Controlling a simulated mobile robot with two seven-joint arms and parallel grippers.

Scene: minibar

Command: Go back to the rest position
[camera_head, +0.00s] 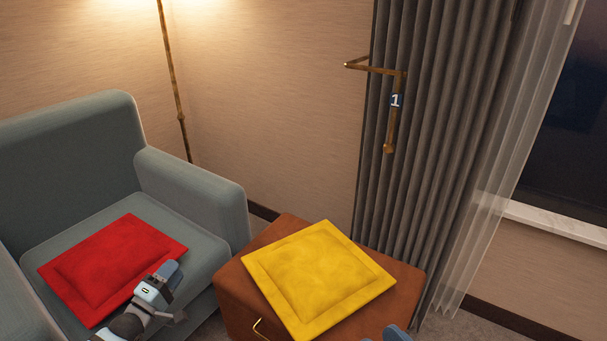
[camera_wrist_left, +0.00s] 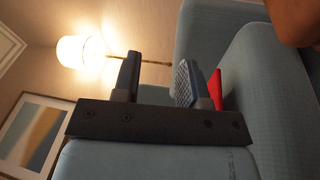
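My left gripper (camera_head: 167,280) is in front of the armchair, over the edge of the red cushion in the head view. In the left wrist view its two fingers (camera_wrist_left: 157,82) stand apart with nothing between them. A small blue-grey part at the bottom edge of the head view (camera_head: 396,333) seems to belong to my right gripper; its fingers cannot be made out.
A red cushion (camera_head: 95,262) lies on the grey-blue armchair (camera_head: 75,150). A yellow cushion (camera_head: 318,275) lies on a brown side table (camera_head: 238,300). A floor lamp pole (camera_head: 172,85), a brass hook piece (camera_head: 392,115) and grey curtains (camera_head: 450,150) stand behind.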

